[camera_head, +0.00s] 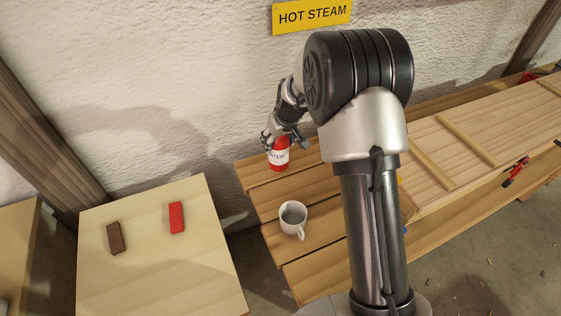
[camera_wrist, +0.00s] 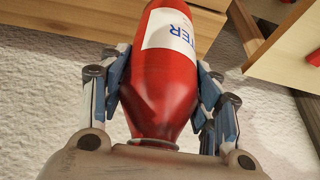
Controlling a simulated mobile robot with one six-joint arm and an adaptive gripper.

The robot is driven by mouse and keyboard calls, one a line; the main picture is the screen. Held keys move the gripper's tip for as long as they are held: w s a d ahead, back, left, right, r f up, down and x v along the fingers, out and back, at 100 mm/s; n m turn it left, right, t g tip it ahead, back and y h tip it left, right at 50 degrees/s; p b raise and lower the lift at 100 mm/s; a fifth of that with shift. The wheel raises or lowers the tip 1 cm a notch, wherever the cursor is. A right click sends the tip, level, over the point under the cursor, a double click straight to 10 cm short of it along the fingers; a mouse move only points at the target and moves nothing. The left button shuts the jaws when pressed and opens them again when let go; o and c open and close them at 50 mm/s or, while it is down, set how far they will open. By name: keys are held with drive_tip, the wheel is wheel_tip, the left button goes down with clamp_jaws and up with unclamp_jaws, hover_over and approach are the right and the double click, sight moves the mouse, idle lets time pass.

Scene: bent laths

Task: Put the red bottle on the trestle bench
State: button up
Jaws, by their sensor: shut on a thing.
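The red bottle (camera_head: 279,156) with a white label is in my gripper (camera_head: 285,138), over the back left end of the trestle bench (camera_head: 321,237). In the wrist view the fingers (camera_wrist: 163,80) are shut on both sides of the bottle (camera_wrist: 165,95), with its neck towards the camera. The bottle looks upright in the head view. Its base is close to the bench planks (camera_wrist: 190,22); I cannot tell whether it touches them. My arm hides part of the bench.
A white mug (camera_head: 293,218) stands on the bench in front of the bottle. A long wooden piece with cross battens (camera_head: 465,142) lies on the right. A separate table (camera_head: 150,275) at left holds a red block (camera_head: 176,217) and a brown block (camera_head: 116,238). The wall is close behind.

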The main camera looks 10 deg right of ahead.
sight(279, 160)
wheel_tip(279, 160, down, 9)
drive_tip(key=shift+f+b, duration=0.1)
drive_tip(key=shift+b, duration=0.95)
drive_tip(key=o, duration=1.2)
drive_tip(key=shift+f, duration=0.1)
drive_tip(key=shift+c, duration=0.2)
